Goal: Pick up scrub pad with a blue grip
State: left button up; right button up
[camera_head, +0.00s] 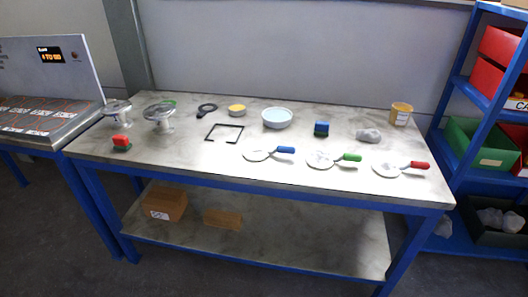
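The scrub pad with a blue grip (321,128) sits on the grey workbench top (220,165), right of the middle. Its upper part is blue and its base is dark green. A similar scrub pad with a red grip (121,142) sits near the bench's left end. Neither of my grippers shows in the head view, and nothing is seen touching the blue-gripped pad.
A pale blue bowl (277,118) stands left of the blue-gripped pad, and a grey lump (368,135) lies right of it. Blue-handled (285,150), green-handled (350,157) and red-handled (419,165) round tools lie in front. Flanged metal vessels (160,118) stand at left. A blue shelf rack (455,90) stands right.

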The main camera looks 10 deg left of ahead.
aim_at(321, 128)
jog(key=i+j+z, duration=0.3)
jog(key=i+j, duration=0.45)
jog(key=j, duration=0.15)
